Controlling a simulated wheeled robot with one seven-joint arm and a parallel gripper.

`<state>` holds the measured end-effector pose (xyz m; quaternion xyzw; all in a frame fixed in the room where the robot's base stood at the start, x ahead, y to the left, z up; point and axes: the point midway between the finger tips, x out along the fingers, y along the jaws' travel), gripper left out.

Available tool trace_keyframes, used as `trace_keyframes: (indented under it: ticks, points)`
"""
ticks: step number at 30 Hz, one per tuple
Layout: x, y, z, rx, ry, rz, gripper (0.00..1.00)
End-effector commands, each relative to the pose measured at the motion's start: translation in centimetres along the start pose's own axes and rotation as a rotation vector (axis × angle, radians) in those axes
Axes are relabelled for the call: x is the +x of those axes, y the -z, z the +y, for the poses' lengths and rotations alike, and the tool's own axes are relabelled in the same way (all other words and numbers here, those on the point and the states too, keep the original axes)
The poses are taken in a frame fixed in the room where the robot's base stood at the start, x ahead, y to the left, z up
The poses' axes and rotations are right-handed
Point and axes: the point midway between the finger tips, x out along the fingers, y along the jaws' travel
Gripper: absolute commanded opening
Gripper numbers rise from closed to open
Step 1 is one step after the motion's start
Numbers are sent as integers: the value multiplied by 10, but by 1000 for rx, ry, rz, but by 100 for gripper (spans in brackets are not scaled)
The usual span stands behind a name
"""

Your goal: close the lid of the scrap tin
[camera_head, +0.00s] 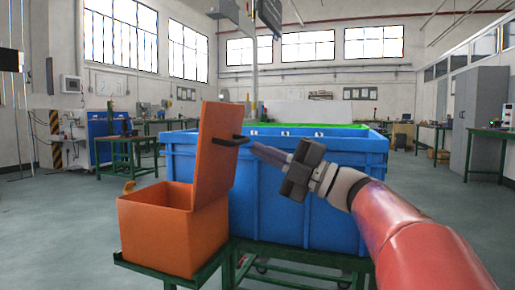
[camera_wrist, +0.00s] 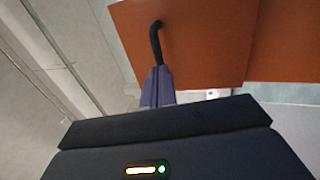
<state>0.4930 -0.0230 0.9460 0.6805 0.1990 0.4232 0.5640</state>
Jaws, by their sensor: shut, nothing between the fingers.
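The scrap tin (camera_head: 160,230) is an orange box at the left front, on a green stand. Its orange lid (camera_head: 213,150) stands upright, open, on the right side of the box. A black handle (camera_head: 232,141) sticks out from the lid's right face. My gripper (camera_head: 253,147) is shut and reaches the handle from the right; its tips are at or very close to the handle's end. In the wrist view the closed fingers (camera_wrist: 157,88) meet the lower end of the black handle (camera_wrist: 155,40), with the lid (camera_wrist: 190,45) behind. I cannot tell whether they touch.
A large blue crate (camera_head: 300,215) stands on a green cart behind and right of the tin, close behind my gripper. A green table (camera_head: 130,145) stands at the back left. Open floor (camera_head: 55,225) lies left of the tin.

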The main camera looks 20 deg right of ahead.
Motion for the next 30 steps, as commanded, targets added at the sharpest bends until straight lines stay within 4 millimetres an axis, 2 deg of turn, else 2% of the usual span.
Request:
trace_keyframes:
  ticks: [6,20,26,30]
  points:
    - [17,0,0,0,0,0,0]
    - [20,0,1,0,6,0,0]
    - [29,0,8,-2,59,1,0]
    - [42,1,15,-3,140,1,0]
